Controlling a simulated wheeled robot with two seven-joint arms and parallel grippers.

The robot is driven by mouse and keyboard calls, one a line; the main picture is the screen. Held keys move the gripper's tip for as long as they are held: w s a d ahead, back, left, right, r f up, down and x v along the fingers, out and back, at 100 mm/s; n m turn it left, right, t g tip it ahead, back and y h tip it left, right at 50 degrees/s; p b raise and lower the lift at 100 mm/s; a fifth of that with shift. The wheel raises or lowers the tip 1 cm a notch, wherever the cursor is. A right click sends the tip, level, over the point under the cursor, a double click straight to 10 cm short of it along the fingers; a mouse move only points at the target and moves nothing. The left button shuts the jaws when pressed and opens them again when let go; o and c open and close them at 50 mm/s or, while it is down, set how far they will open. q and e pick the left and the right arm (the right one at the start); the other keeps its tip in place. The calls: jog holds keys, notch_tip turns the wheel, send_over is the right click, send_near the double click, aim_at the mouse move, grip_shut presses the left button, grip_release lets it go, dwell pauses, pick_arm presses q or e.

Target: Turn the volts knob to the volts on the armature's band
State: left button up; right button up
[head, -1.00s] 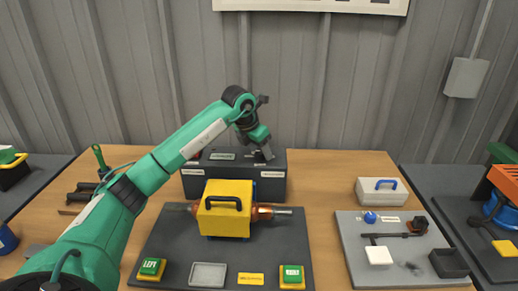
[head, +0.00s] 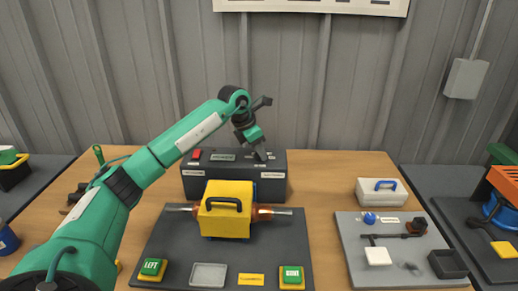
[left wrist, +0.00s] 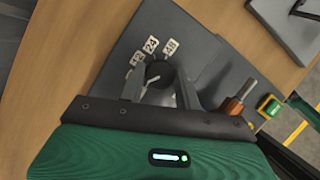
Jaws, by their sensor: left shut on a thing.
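A dark grey box (head: 235,186) stands at the back of the table, and its top carries the volts knob. In the left wrist view the dark round knob (left wrist: 158,70) sits between my finger pads, beside white tags reading 12, 24 and 48. I cannot tell its pointer's setting. My left gripper (head: 262,154) is shut on the knob; it also shows in the left wrist view (left wrist: 158,80). The armature (head: 270,211), with copper parts and a steel shaft, lies under a yellow cover (head: 225,222). I cannot read volts on its band. My right gripper is not in view.
A red switch (head: 196,155) is on the box's top left. On the dark mat (head: 175,225) are a green LEFT button (head: 152,268), another green button (head: 292,275) and a grey tray (head: 208,275). A grey board (head: 350,250) with small parts lies to the right.

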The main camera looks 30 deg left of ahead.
pick_arm(q)
jog(key=shift+r+m+h, duration=0.1)
jog(key=shift+m+h, duration=0.2)
jog(key=shift+m, duration=0.5)
jog(key=shift+w+a+m+g+h+p, duration=0.1)
jog(key=shift+m+g+h+p, duration=0.25)
jog(key=shift+m, duration=0.85)
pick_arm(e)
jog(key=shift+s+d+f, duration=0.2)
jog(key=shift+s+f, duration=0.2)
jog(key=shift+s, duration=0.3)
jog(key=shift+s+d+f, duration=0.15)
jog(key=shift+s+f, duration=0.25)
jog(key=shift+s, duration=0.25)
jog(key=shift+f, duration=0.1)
pick_arm(q)
jog(key=o, duration=1)
jog(key=shift+c, duration=0.2)
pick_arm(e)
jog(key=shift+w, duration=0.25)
